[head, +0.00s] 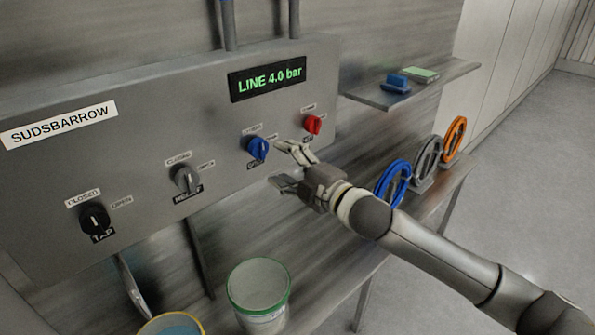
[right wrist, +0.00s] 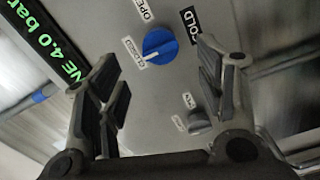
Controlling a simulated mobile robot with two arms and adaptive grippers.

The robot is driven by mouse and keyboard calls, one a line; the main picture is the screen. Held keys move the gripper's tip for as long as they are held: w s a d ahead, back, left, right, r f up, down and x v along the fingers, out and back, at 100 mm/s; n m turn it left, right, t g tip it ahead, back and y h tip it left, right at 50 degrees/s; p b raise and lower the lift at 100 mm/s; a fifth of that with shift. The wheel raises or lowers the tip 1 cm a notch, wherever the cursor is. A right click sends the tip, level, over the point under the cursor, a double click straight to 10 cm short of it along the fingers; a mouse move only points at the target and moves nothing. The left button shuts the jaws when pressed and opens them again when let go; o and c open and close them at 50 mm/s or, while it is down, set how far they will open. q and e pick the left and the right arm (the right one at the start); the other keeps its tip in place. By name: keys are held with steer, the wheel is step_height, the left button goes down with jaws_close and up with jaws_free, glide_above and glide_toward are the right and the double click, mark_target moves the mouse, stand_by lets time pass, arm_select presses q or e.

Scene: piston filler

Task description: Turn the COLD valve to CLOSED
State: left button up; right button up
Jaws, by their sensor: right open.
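The COLD valve is a blue knob (head: 257,148) on the grey panel, between the grey knob and the red knob. In the right wrist view the blue knob (right wrist: 160,46) has OPEN, CLOSED and COLD labels around it. Its white pointer mark is on the side of the CLOSED label (right wrist: 133,51). My right gripper (head: 281,166) is open in front of the panel, just right of the blue knob in the head view. In the right wrist view its fingers (right wrist: 160,62) are apart on either side of the knob, with nothing visibly held. My left gripper is out of view.
The panel also has a black TAP knob (head: 95,219), a grey knob (head: 186,179), a red knob (head: 313,124) and a LINE 4.0 bar display (head: 267,79). Blue (head: 392,184), grey and orange handwheels stand at right. A green-rimmed bucket (head: 258,290) is below.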

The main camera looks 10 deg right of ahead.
steer(key=shift+v, duration=2)
steer(key=shift+a, duration=0.1)
